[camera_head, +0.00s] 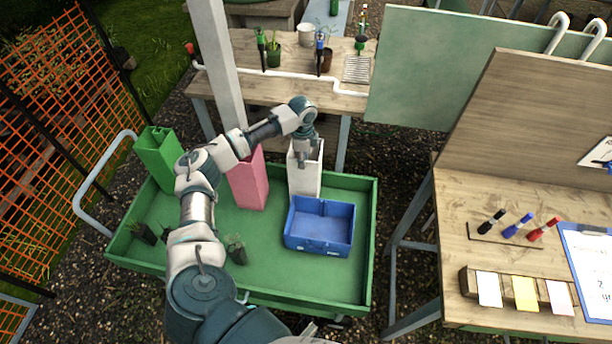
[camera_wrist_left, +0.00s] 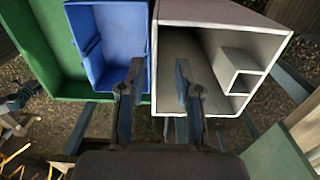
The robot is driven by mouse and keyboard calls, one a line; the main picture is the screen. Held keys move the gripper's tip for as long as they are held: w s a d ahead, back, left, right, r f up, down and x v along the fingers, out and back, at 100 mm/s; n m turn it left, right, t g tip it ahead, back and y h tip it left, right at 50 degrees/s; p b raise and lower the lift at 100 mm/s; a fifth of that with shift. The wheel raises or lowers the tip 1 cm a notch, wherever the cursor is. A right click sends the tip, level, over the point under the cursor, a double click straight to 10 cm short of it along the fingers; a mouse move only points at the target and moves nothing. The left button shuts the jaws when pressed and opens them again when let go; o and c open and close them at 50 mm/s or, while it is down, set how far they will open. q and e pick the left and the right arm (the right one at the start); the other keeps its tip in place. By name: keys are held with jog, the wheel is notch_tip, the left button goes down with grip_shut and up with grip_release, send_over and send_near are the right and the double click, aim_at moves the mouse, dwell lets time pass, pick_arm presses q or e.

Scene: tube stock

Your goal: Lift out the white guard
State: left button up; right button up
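The white guard (camera_head: 305,181) is a tall, square, open-topped tube. It stands upright in the green tray cart (camera_head: 268,288), behind a blue bin (camera_head: 318,244). My left gripper (camera_head: 304,160) is over its top. In the left wrist view, my left gripper (camera_wrist_left: 159,75) is open, with one finger over the guard's opening and the other outside, beside the blue bin. The rim of the white guard (camera_wrist_left: 154,60) passes between the fingers, with gaps visible. A smaller square channel (camera_wrist_left: 241,80) shows in one inner corner of the guard. My right gripper is not in view.
A pink guard (camera_head: 249,182) stands left of the white one, and a green guard (camera_head: 158,158) farther left. Small dark pots with plants (camera_head: 234,248) sit at the tray's front. A potting table (camera_head: 340,98) is behind; a wooden bench (camera_head: 500,190) is at right.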

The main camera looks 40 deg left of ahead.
aim_at(304, 171)
pick_arm(q)
jog(key=f, duration=0.5)
jog(key=shift+s+d+f+b, duration=0.1)
jog(key=shift+d+f+b, duration=0.2)
jog(key=shift+d+f, duration=0.1)
jog(key=shift+f, duration=0.2)
jog(key=shift+a, duration=0.25)
jog(key=c, duration=0.6)
grip_shut()
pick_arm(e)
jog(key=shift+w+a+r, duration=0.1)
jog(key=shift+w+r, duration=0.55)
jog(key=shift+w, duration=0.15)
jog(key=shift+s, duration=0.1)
